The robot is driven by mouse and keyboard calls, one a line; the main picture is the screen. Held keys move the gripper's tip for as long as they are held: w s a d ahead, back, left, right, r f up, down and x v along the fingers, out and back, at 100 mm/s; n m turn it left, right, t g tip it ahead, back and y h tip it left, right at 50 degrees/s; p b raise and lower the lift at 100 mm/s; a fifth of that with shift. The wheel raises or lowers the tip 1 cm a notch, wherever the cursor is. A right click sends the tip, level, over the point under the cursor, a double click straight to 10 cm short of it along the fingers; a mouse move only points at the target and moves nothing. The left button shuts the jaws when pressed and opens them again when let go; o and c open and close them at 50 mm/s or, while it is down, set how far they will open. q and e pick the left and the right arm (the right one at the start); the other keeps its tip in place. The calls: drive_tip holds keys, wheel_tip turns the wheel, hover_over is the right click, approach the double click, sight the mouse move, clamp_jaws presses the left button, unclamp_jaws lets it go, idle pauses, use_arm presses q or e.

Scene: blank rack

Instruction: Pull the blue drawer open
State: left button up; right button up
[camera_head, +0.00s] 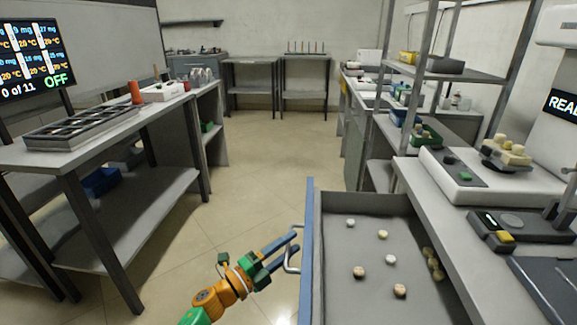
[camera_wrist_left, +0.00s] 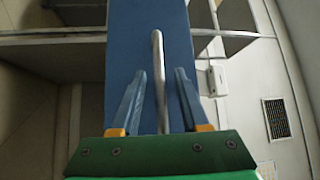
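The blue drawer (camera_head: 308,235) stands pulled out from under the right-hand counter, with its grey inside showing. Several small round pieces lie in it. Its metal handle (camera_head: 290,266) is on the left face of the blue front. My left gripper (camera_head: 294,243) is at this handle, with its blue fingers pointing at the front. In the left wrist view the handle (camera_wrist_left: 158,60) runs between the two parted fingers, with gaps visible on both sides. The blue front (camera_wrist_left: 130,45) is right beyond the fingertips. My right gripper is in neither view.
The right-hand counter (camera_head: 410,177) carries a scale-like device (camera_head: 480,190) and other equipment beside the drawer. A grey bench (camera_head: 85,135) with a rack tray (camera_head: 80,127) stands at left. The floor (camera_head: 250,170) between is clear.

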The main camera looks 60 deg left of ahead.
use_arm(q)
drive_tip(key=s+f, duration=0.1)
drive_tip(key=s, duration=0.6)
drive_tip(key=shift+d, duration=0.3)
